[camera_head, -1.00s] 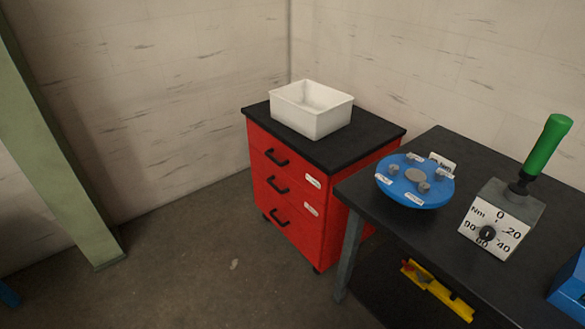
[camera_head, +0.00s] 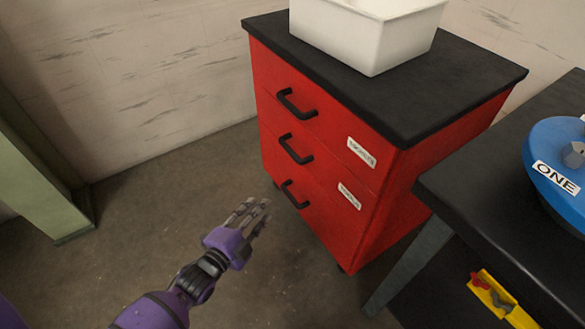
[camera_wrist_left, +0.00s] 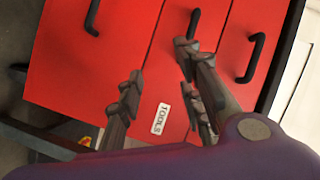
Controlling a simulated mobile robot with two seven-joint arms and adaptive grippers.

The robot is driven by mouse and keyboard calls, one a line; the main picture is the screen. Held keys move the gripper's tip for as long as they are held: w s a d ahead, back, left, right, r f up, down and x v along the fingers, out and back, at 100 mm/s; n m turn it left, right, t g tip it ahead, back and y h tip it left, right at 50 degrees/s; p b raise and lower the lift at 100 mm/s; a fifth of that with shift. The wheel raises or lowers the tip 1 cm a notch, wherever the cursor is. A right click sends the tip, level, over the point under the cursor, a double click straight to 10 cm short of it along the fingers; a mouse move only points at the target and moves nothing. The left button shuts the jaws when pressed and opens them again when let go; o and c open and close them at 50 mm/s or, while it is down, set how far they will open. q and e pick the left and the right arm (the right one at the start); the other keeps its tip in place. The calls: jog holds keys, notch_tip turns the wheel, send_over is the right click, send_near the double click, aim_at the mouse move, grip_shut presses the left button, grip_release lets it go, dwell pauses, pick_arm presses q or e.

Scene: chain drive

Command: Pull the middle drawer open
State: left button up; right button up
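The red drawer cabinet (camera_head: 330,170) has a black top and black bar handles one above another. The middle drawer's handle (camera_head: 296,150) is in clear view and the drawer looks closed. In the left wrist view the cabinet is turned sideways, with the middle handle (camera_wrist_left: 193,24) near the top and a TOOLS label (camera_wrist_left: 160,118) on the same drawer. My left gripper (camera_head: 258,213) is open and empty, low and in front of the cabinet, apart from the handle. In the wrist view its spread fingers (camera_wrist_left: 160,72) show before the middle drawer front. My right gripper is not in view.
A white bin (camera_head: 375,40) stands on the cabinet top. A dark table (camera_head: 480,180) with a blue disc (camera_head: 560,165) is close on the right, with a yellow item (camera_head: 497,300) below it. A green post (camera_head: 40,190) stands left. The floor before the cabinet is clear.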

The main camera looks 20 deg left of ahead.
aim_at(290, 149)
pick_arm(q)
jog(key=w+r+m+t+b, duration=0.1)
jog(key=w+b, duration=0.2)
jog(key=w, duration=0.4)
jog(key=w+r+m+t+h+b, duration=0.1)
jog(key=w+m+b, duration=0.1)
jog(key=w, duration=0.5)
jog(key=w+d+r+m+t+b, duration=0.1)
jog(key=w+m+b, duration=0.1)
jog(key=w+b, duration=0.3)
jog(key=shift+w+d+t+h, duration=0.1)
jog(key=shift+w+t+h, duration=0.25)
jog(key=shift+w, duration=1.2)
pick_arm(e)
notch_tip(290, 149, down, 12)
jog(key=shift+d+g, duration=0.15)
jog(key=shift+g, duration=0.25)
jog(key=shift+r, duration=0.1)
pick_arm(q)
grip_shut()
